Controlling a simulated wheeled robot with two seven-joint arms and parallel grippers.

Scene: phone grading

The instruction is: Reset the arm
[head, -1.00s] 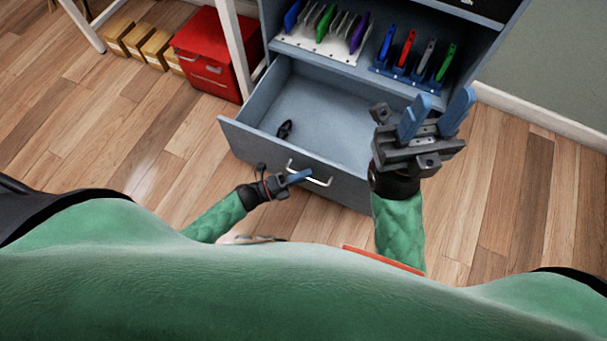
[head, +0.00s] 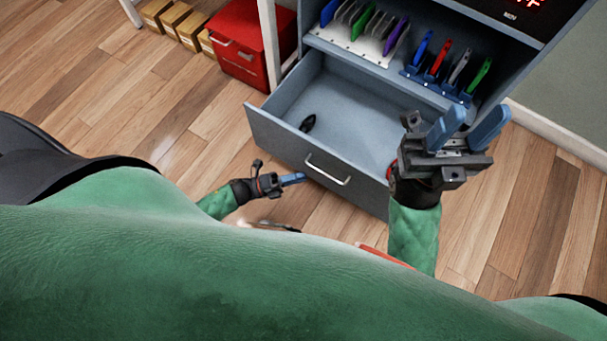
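My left gripper (head: 292,179) is just in front of the open drawer, below and left of its handle (head: 328,170), and apart from it. Its blue fingers show edge-on, so I cannot tell whether they are open or shut. My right gripper (head: 468,128) is raised at the right side of the drawer. Its two blue fingers are spread apart with nothing between them.
The drawer (head: 275,140) of the grey-blue cabinet is pulled out, with a small black object (head: 308,123) inside. Above it stand a white rack (head: 350,42) and a blue rack (head: 430,84) holding coloured phones. A red cabinet (head: 243,45) and cardboard boxes (head: 178,22) stand at the back left.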

